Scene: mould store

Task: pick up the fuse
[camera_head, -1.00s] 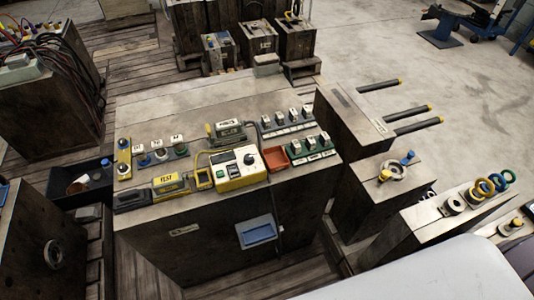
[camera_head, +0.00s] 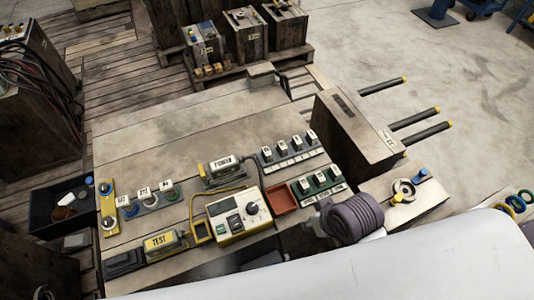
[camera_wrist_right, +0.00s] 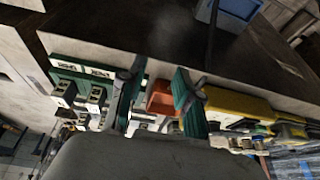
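Small dark, white-labelled blocks, apparently fuses, stand in two racks on the bench (camera_head: 140,115). Several are in the grey-white rack (camera_head: 292,160) and several in the green-based rack (camera_head: 318,191) in front of it. I cannot tell which one is meant. In the right wrist view, the green rack (camera_wrist_right: 83,70) with its dark blocks (camera_wrist_right: 64,93) lies left of my right gripper (camera_wrist_right: 158,95). That gripper is open, its teal-padded fingers apart and nothing held between them. A purple-grey piece of my right arm shows beside the green rack in the head view. My left gripper is out of view.
A red tray (camera_head: 281,198) and a cream-and-yellow meter (camera_head: 239,215) stand left of the green rack. A yellow TEST block (camera_head: 165,243) and a POWER block (camera_head: 222,168) are farther left. A wooden block with rods (camera_head: 352,130) stands right.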

